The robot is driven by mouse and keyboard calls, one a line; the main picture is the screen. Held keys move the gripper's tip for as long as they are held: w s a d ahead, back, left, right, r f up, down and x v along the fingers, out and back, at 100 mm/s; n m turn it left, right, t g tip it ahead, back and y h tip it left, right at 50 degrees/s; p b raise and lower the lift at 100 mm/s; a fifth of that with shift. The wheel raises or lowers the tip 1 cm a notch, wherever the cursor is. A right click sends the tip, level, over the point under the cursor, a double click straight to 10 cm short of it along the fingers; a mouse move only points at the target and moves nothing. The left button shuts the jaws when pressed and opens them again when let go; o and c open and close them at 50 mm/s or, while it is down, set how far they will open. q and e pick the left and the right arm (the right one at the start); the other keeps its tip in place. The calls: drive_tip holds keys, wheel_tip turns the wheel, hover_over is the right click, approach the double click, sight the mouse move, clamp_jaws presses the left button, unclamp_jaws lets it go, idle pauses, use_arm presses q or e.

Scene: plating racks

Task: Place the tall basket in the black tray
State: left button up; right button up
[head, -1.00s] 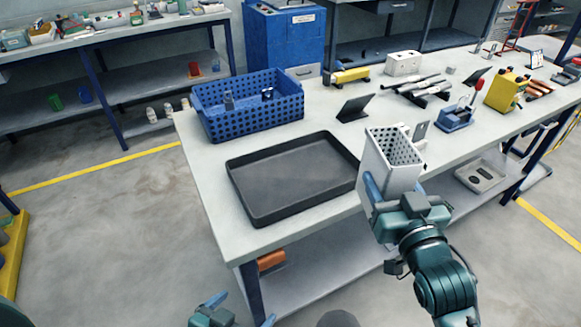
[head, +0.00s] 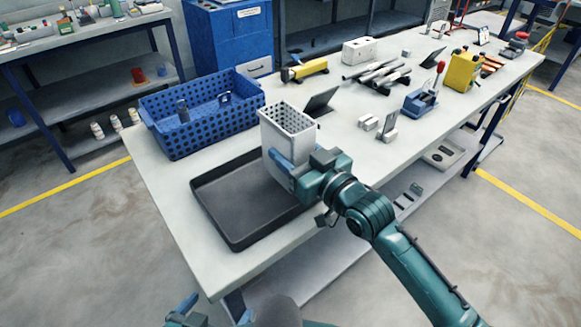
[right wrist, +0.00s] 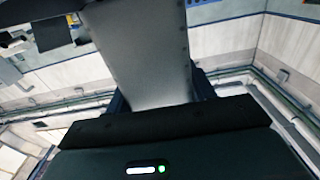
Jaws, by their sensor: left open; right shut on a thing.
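The tall basket (head: 288,122) is light grey with a perforated top rim and stands upright over the right part of the black tray (head: 222,222). I cannot tell whether its base touches the tray floor. My right gripper (head: 290,172) is shut on the basket from the near side. In the right wrist view the basket (right wrist: 150,60) fills the space ahead of the gripper as a plain grey wall. The black tray is shallow and otherwise empty on the bench. My left gripper (head: 192,314) is open and empty, low at the bottom edge, off the bench.
A blue perforated crate (head: 180,135) stands just behind the tray. A dark angled stand (head: 320,101) and small white blocks (head: 369,122) lie to the right. Tools and a yellow holder (head: 462,73) are further along the bench (head: 160,190).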

drive_tip(key=shift+f, duration=1.85)
drive_tip(key=shift+f, duration=0.15)
drive_tip(key=o, duration=1.2)
drive_tip(key=shift+f, duration=0.15)
